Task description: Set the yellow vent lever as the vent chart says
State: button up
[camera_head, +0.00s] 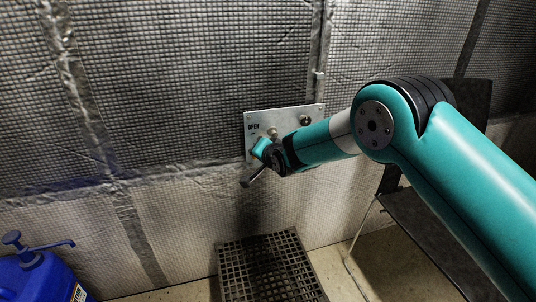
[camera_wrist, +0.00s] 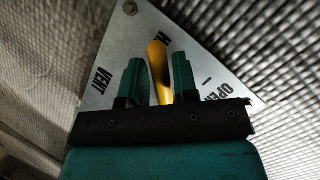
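The yellow vent lever (camera_wrist: 158,70) shows in the wrist view, standing nearly upright in the picture on a grey metal plate (camera_wrist: 215,62). Its upper end lies near a partly hidden label at the plate's top. "VENT" is printed to the left and "OPEN" to the right. My gripper (camera_wrist: 160,78) has its teal fingers apart, one on each side of the lever, with gaps visible. In the head view my gripper (camera_head: 260,150) is in front of the left part of the plate (camera_head: 286,115) and the lever cannot be made out. No vent chart is readable.
A round dark fitting (camera_head: 305,120) sits on the plate's right part. The quilted wall surrounds the plate. A black grate (camera_head: 268,268) lies on the floor below. A blue container with a pump (camera_head: 40,275) stands at lower left. A dark panel (camera_head: 470,100) stands behind my arm.

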jog(key=p+v, duration=0.2)
jog(key=v, duration=1.5)
jog(key=shift+s+r, duration=0.15)
jog(key=s+d+r+n+g+h+p, duration=0.1)
jog(key=s+d+r+n+g, duration=0.35)
jog(key=s, duration=0.65)
jog(key=s+d+r+n+g+h, duration=0.1)
jog(key=s+d+r+n+g, duration=0.2)
jog(key=s+d+r, duration=0.5)
jog(key=s+d+r+n+g+h+p, duration=0.1)
jog(key=s+d+n+g, duration=0.25)
jog(key=s, duration=0.95)
notch_tip(320, 180, up, 22)
jog(key=a+p, duration=0.1)
jog(key=p, duration=2.1)
jog(key=shift+w+r, duration=0.15)
